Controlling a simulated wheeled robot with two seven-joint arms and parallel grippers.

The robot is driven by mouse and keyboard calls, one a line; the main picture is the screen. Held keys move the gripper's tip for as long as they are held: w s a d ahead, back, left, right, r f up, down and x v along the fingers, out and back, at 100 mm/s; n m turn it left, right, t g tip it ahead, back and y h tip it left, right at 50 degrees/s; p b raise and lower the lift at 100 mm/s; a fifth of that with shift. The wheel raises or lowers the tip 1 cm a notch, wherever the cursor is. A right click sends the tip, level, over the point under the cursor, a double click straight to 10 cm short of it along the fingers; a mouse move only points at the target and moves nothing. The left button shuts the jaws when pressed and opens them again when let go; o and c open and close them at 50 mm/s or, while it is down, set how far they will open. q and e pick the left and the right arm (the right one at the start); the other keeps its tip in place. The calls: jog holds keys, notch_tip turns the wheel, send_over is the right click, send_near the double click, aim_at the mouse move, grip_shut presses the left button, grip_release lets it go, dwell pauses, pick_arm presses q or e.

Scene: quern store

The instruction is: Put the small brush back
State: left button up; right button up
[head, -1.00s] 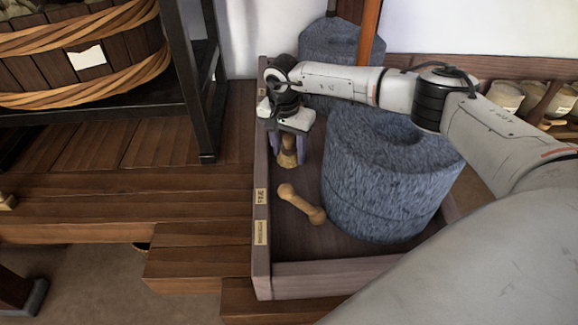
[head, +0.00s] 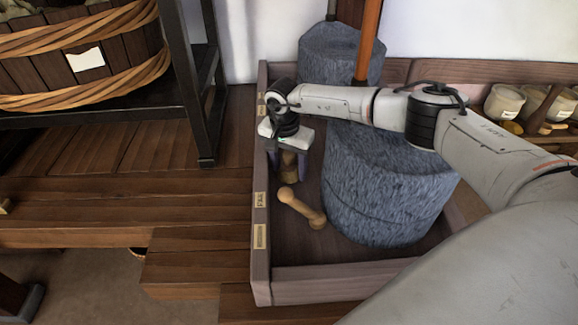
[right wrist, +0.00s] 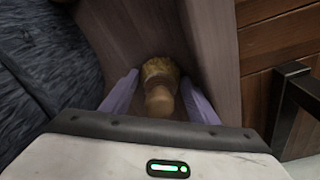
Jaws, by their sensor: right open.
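The small brush (head: 289,168) has a pale wooden handle and yellowish bristles. It is in the wooden tray (head: 262,275), near its left wall. In the right wrist view the brush (right wrist: 159,100) lies between the two purple fingers, handle end nearer me, bristles beyond. My right gripper (head: 288,163) is open around the brush, with a gap visible beside the handle. The gripper body hides the brush's upper part in the head view. My left gripper is not in view.
A dumbbell-shaped wooden piece (head: 302,207) lies just in front. A big grey stone (head: 375,200) stands close on the right, another stone (head: 338,50) behind. An orange post (head: 367,40) rises between them. Labels (head: 260,237) mark the left wall. Jars (head: 503,102) stand right.

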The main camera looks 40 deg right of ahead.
jog(key=shift+r, duration=0.2)
pick_arm(q)
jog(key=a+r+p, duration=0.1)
jog(key=p, duration=0.1)
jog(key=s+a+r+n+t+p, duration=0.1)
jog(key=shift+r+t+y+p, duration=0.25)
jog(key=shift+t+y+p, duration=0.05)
jog(key=shift+p, duration=0.05)
pick_arm(e)
jog(key=r, duration=0.4)
jog(key=a+r, duration=0.1)
jog(key=r, duration=0.6)
jog(key=shift+s+a+r, duration=0.15)
jog(key=shift+s+r, duration=0.15)
jog(key=shift+r, duration=0.1)
